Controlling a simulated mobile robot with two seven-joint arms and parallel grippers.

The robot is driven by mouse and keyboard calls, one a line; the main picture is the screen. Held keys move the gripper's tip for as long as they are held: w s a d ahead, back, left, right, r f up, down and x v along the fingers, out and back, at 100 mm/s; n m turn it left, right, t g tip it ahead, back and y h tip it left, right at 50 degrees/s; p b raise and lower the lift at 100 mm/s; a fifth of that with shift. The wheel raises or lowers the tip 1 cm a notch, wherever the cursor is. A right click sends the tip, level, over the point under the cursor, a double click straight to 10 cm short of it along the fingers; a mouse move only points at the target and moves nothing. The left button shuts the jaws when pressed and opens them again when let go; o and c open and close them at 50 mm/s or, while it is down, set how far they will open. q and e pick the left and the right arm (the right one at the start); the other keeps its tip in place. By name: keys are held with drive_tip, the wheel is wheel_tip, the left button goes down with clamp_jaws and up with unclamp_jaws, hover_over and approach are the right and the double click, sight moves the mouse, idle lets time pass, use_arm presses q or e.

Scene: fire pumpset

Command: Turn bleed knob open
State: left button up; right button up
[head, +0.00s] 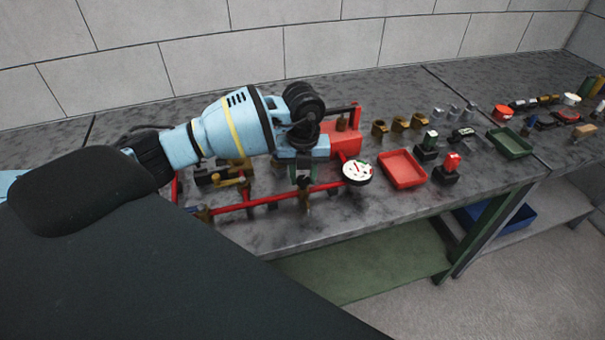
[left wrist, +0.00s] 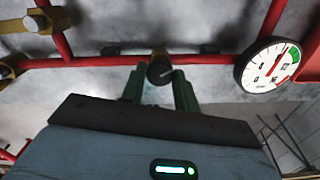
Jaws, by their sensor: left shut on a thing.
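The bleed knob (left wrist: 160,71) is a small dark round knob with a pale line on its face, in front of a brass fitting on the red pipe. My left gripper (left wrist: 160,88) has its two green fingers on either side of the knob and is shut on it. In the head view my left gripper (head: 303,178) reaches down over the red pipe (head: 262,202), left of the gauge, and mostly hides the knob. My right gripper is not in view.
A white round gauge (head: 357,170) stands close to the right of my left gripper. A red tray (head: 402,169) and a green tray (head: 510,142) lie farther right among small fittings. The bench front beside the pipe is clear.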

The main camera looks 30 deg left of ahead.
sight(303, 179)
use_arm(q)
drive_tip(key=o, duration=1)
drive_tip(key=shift+c, duration=0.2)
drive_tip(key=shift+r, duration=3.9)
